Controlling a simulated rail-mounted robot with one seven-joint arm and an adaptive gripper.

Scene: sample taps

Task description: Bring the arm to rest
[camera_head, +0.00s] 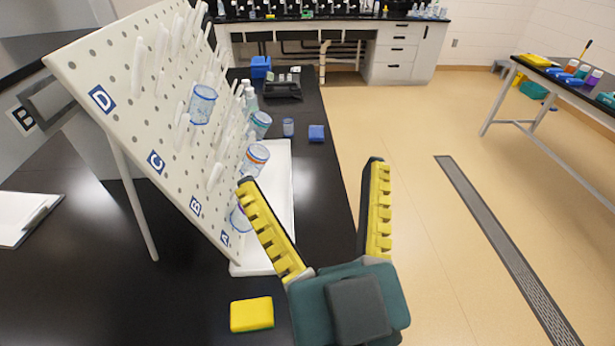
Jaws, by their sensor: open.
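My gripper (315,210) is in the lower middle of the head view. Its two yellow-padded fingers are spread wide, with nothing between them. The left finger lies in front of the lower right part of the white pegboard rack (125,70), close to a clear jar (240,218) that it partly overlaps in the picture. I cannot tell whether they touch. The right finger is over the floor beside the bench edge.
The tilted rack holds several jars on pegs, one with an orange band (256,158), above a white tray (283,220). A yellow sponge (251,314) lies on the black bench (325,180).

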